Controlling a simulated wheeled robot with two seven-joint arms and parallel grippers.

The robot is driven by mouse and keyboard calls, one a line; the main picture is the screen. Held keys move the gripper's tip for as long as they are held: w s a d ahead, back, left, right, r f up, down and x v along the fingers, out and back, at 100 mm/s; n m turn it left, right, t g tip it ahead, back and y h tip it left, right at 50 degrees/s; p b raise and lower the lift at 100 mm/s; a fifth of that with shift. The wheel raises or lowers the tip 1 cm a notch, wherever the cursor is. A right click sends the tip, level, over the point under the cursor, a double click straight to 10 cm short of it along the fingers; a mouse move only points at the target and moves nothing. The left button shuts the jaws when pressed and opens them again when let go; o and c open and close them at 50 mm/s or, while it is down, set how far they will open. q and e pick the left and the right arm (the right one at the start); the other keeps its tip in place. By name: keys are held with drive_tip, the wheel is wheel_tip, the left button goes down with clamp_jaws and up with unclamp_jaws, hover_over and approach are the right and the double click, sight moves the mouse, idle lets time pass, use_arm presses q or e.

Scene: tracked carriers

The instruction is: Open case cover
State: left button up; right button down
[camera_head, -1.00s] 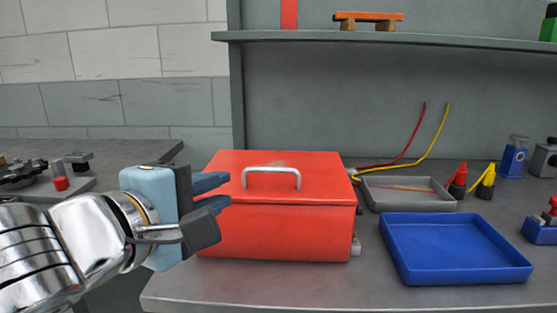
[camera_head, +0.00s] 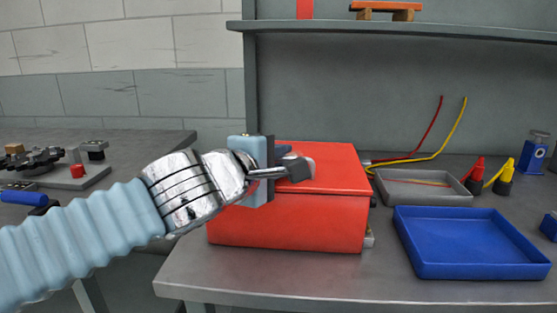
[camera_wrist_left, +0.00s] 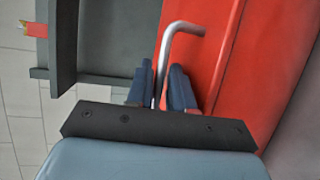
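The red case (camera_head: 290,228) stands on the grey bench. Its red cover (camera_head: 342,172) lies flat and closed on top. My left gripper (camera_head: 302,168) is over the cover at the handle, and its fingers are mostly hidden in the head view. In the left wrist view, the metal handle (camera_wrist_left: 181,27) runs down between the two blue fingers of my left gripper (camera_wrist_left: 162,82). The fingers are close together on both sides of the bar and appear shut on it. The red cover also shows there (camera_wrist_left: 222,60). My right gripper is not in view.
A blue tray (camera_head: 470,270) and a grey tray (camera_head: 425,200) lie right of the case. Red and yellow probes (camera_head: 504,180) with wires stand behind. A shelf (camera_head: 440,33) runs above. Another bench with parts (camera_head: 85,178) is at the left.

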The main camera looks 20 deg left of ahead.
use_arm(q)
clamp_jaws()
drive_tip(key=shift+r, duration=0.15)
drive_tip(key=shift+w+r, duration=0.1)
drive_tip(key=shift+r, duration=0.5)
drive_tip(key=r, duration=0.1)
drive_tip(key=w+r, duration=0.1)
drive_tip(key=r, duration=0.1)
drive_tip(key=r+p, duration=0.1)
drive_tip(key=shift+w+a+r, duration=0.1)
drive_tip(key=shift+w+r, duration=0.05)
drive_tip(key=shift+w, duration=0.2)
drive_tip(key=w+a+r+n+g, duration=0.1)
drive_tip(key=w+r+g, duration=0.2)
drive_tip(key=r, duration=0.1)
drive_tip(key=shift+w+a+r+g, duration=0.2)
drive_tip(key=shift+w+r+g, duration=0.2)
